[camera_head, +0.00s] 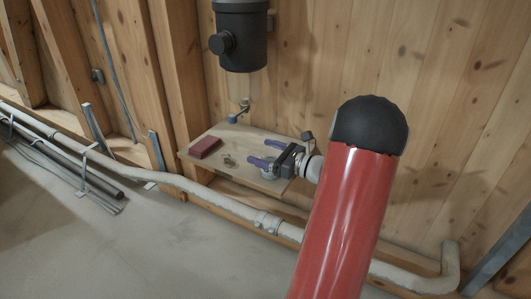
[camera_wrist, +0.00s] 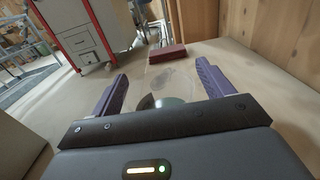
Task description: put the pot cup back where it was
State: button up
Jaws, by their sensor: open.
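A clear, see-through cup (camera_wrist: 172,76), which I take to be the pot cup, shows between my fingers in the wrist view. Its outline is faint and its lower part looks dark and round. My gripper (camera_head: 266,153) has two purple fingers spread apart, one on each side of the cup, with a gap visible in the wrist view (camera_wrist: 162,72). In the head view the gripper is low over the right part of the wooden shelf (camera_head: 215,170). A greyish round shape (camera_head: 268,174) lies under the fingers there; I cannot tell its details.
A dark red block (camera_head: 205,147) lies at the shelf's left; it also shows ahead in the wrist view (camera_wrist: 167,53). A small brownish item (camera_head: 229,160) is mid-shelf. A black feeder (camera_head: 241,35) with a clear lower tube hangs above the back. Pipes (camera_head: 240,205) run below.

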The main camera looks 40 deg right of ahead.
jog(key=shift+r, duration=0.2)
jog(key=p+v, duration=0.1)
jog(key=v, duration=1.1)
jog(key=shift+p, duration=0.3)
jog(key=shift+f, duration=0.15)
